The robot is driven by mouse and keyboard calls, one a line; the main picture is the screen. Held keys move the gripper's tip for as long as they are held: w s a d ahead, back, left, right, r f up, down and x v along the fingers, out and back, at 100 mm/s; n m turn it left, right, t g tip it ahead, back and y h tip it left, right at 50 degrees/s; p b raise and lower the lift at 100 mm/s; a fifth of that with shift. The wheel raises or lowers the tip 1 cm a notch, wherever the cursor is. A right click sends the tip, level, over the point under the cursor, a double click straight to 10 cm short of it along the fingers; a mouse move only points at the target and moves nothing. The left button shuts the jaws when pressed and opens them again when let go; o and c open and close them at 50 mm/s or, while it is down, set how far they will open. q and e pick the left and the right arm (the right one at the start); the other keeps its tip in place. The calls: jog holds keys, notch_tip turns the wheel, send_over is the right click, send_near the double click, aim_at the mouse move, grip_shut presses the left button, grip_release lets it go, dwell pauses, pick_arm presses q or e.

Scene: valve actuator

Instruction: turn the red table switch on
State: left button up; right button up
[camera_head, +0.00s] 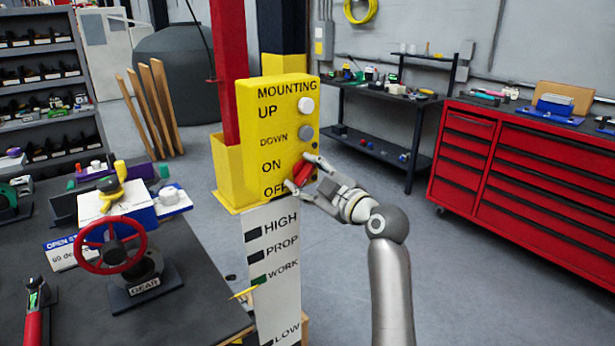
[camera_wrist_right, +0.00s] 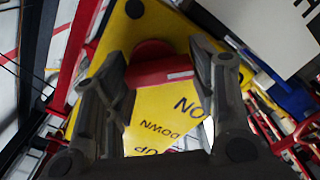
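The red switch (camera_head: 302,173) is a knob on the front of the yellow panel (camera_head: 270,125), beside the printed words ON and OFF. It sits below a white button and a grey button. My right gripper (camera_head: 299,173) is at the switch, with one finger above it and one below. In the right wrist view the switch (camera_wrist_right: 153,68) lies between the spread fingers (camera_wrist_right: 160,65), with a pale mark on its bar. The fingers are apart around it; I cannot tell whether they touch it. The fingers partly hide the switch. My left gripper is not in view.
A dark workbench (camera_head: 190,285) at left holds a red handwheel (camera_head: 110,245) on a GEAR base. A white label board (camera_head: 272,270) stands below the panel. A red tool chest (camera_head: 530,170) stands at right. Open floor lies between.

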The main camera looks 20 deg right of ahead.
jog(key=c, duration=0.4)
jog(key=shift+m, duration=0.4)
jog(key=m+p, duration=0.1)
jog(key=m, duration=0.1)
jog(key=shift+r+m+p, duration=0.15)
jog(key=shift+m+p, duration=0.2)
jog(key=shift+m, duration=0.05)
jog(key=m+p, duration=0.2)
jog(key=m, duration=0.2)
jog(key=shift+r+p, duration=0.2)
jog(key=shift+p, duration=0.15)
jog(key=m+p, duration=0.3)
jog(key=m, duration=0.3)
jog(key=shift+d+r, duration=0.1)
jog(key=shift+d+m+p, duration=0.1)
jog(key=shift+m+p, duration=1.4)
jog(key=shift+m, duration=0.6)
